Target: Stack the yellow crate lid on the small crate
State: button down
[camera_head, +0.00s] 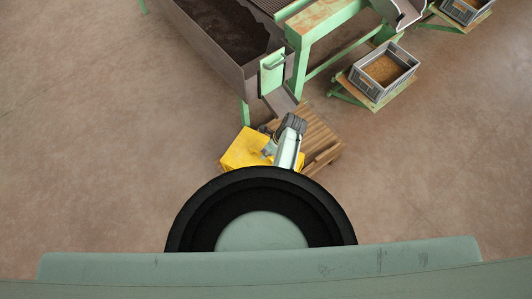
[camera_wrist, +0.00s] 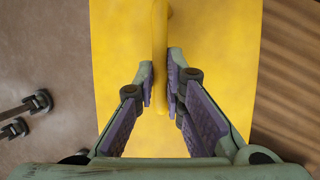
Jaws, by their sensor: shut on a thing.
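The yellow crate lid (camera_wrist: 215,50) fills the middle of the wrist view, with a raised yellow handle (camera_wrist: 160,40) along its centre. My gripper (camera_wrist: 161,85) is shut on this handle, one finger on each side. In the head view the lid (camera_head: 243,150) shows beside my arm, next to a wooden pallet; my arm and body hide part of it. I cannot tell whether it rests on something or is held up. A small grey crate (camera_head: 384,68) with brown contents stands on a green-legged stand at the upper right of the head view.
The wooden pallet (camera_head: 320,139) lies beside the lid. A large trough (camera_head: 217,60) of dark soil and a green-framed machine (camera_head: 320,22) stand behind it. Another grey crate (camera_head: 466,9) is at the top right. The floor at left and right is clear.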

jog(key=shift+f, duration=0.4)
dwell(0.4)
jog(key=c, duration=1.6)
grip_release()
jog(key=shift+r, duration=0.1)
jog(key=v, duration=1.2)
